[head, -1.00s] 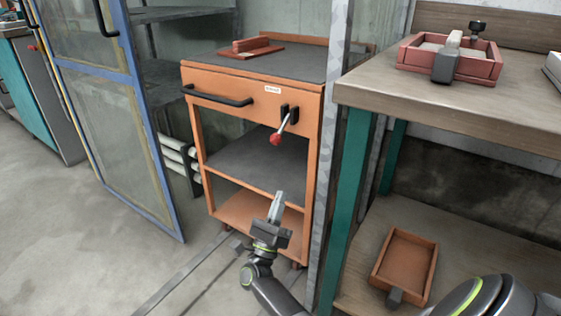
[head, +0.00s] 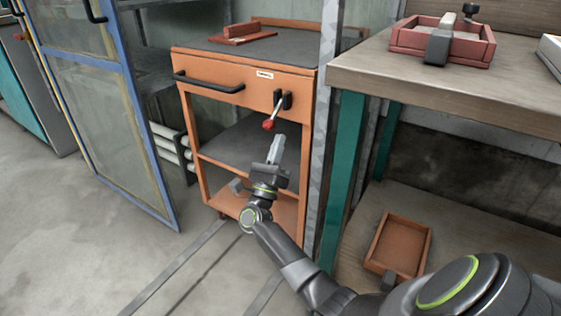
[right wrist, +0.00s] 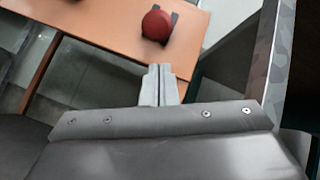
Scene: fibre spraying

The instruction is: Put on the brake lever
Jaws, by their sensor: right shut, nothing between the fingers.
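The brake lever is on the front of an orange cart (head: 240,97): a short metal rod with a red knob (head: 268,125), set in a black bracket (head: 283,100). The lever slants down and to the left. My right gripper (head: 276,146) is shut and empty, just below the red knob and apart from it in the head view. In the right wrist view the shut fingertips (right wrist: 158,74) point toward the round red knob (right wrist: 157,25), which lies a little beyond them. My left gripper is not in view.
A blue-framed mesh door (head: 100,110) stands open left of the cart. A metal post (head: 325,130) and a workbench (head: 450,85) with teal legs are close on the right. An orange tray (head: 400,248) lies on the lower shelf. Floor at left is clear.

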